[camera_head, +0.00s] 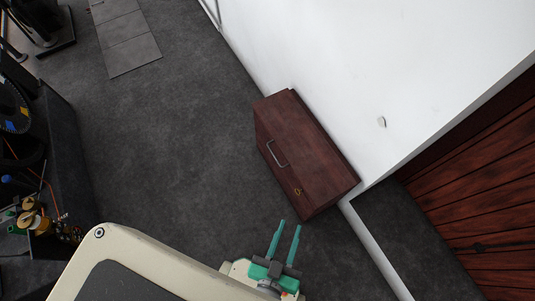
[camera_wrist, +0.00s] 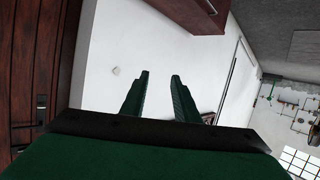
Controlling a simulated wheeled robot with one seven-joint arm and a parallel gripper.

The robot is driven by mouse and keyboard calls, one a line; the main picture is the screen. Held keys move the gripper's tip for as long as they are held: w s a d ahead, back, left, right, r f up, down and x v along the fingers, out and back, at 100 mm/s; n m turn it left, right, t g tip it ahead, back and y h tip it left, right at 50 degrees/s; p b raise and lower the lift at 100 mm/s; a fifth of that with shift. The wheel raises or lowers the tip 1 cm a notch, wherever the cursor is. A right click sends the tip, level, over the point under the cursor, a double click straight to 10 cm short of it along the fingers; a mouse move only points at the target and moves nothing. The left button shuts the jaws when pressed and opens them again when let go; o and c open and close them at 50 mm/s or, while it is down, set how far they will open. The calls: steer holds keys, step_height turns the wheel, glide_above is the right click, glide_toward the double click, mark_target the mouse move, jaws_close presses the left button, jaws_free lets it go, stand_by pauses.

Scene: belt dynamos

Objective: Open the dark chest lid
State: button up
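The dark chest (camera_head: 318,168) is a reddish-brown wooden box standing on the floor against the white wall in the head view. Its lid looks shut. A metal handle (camera_head: 277,153) and a small brass latch (camera_head: 298,191) show on it. My gripper (camera_head: 290,222) has green fingers, is open and empty, and is just below the chest in the picture, apart from it. In the wrist view, my gripper (camera_wrist: 160,74) shows its two fingers spread with nothing between them. Part of a dark reddish-brown wooden thing (camera_wrist: 190,12), probably the chest, is at the top edge there.
The white wall (camera_head: 340,60) runs behind the chest. A wooden plank door (camera_head: 480,200) is at the right. A dark bench (camera_head: 70,150) with coloured items stands at the left. The grey carpet (camera_head: 185,140) between bench and chest is clear.

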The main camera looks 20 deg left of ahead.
steer(key=w+d+f+n+g, duration=0.1)
steer(key=w+f+n+g, duration=0.1)
steer(key=w+f, duration=0.5)
steer(key=w+d+f+n+g, duration=0.15)
steer(key=w+f, duration=0.25)
steer(key=f, duration=0.5)
steer(key=n+g+h, duration=0.2)
steer(key=n+g, duration=0.4)
steer(key=g, duration=0.3)
glide_above(275, 157)
steer(key=s+a, duration=0.2)
steer(key=s+a+x, duration=0.1)
steer(key=x, duration=1.3)
steer(key=shift+w+d+f, duration=0.15)
steer(key=shift+w+d, duration=0.1)
steer(key=shift+d, duration=0.2)
jaws_close()
